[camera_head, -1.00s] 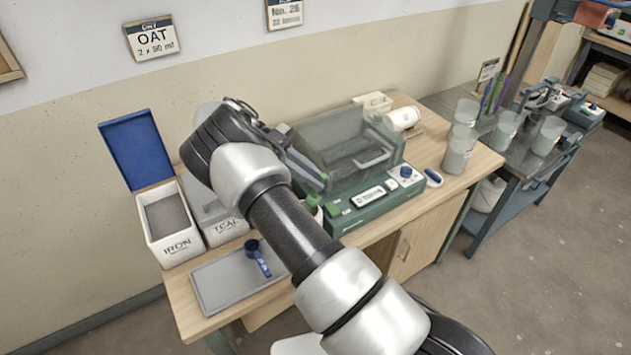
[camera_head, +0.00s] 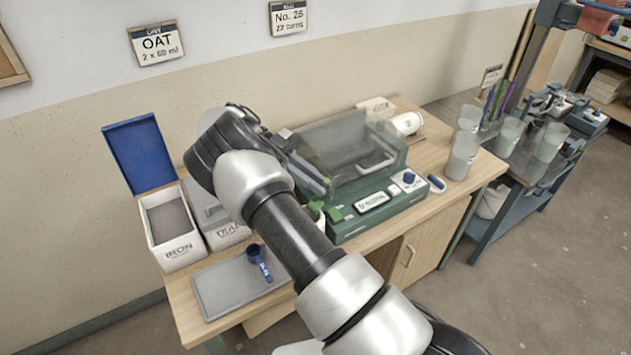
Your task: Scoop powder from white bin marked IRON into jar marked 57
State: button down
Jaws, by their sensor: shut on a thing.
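The white bin marked IRON (camera_head: 180,250) stands at the table's left end. Its blue lid (camera_head: 141,155) is raised and grey powder (camera_head: 170,221) shows inside. A blue scoop (camera_head: 259,262) lies on the grey tray (camera_head: 222,305) in front of the bins. My gripper (camera_head: 313,184) is partly in view beyond my wrist, left of the green scale. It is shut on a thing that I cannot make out. Translucent jars stand at the right end of the table, one in front (camera_head: 462,155) and one behind (camera_head: 468,118). No number 57 is readable on any jar.
The green scale (camera_head: 380,208) with its clear cover fills the middle of the table. A second white bin (camera_head: 226,233) stands beside the IRON bin. A white container (camera_head: 407,123) lies behind the scale. More jars (camera_head: 551,141) stand on the metal bench at right.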

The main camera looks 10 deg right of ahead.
jog(key=shift+r+t+y, duration=0.4)
jog(key=t+y+b, duration=0.1)
jog(key=y, duration=0.1)
jog(key=r+t+y+b, duration=0.1)
jog(key=t+y+b, duration=0.1)
jog(key=shift+r+t, duration=0.2)
jog(key=shift+t, duration=0.1)
notch_tip(320, 180, up, 2)
jog(key=t+y+b, duration=0.4)
jog(key=b, duration=0.2)
jog(key=shift+r+y, duration=0.1)
jog(key=shift+y, duration=0.2)
jog(key=shift+r+t+y, duration=0.35)
jog(key=shift+t+y, duration=0.05)
jog(key=shift+t, duration=0.2)
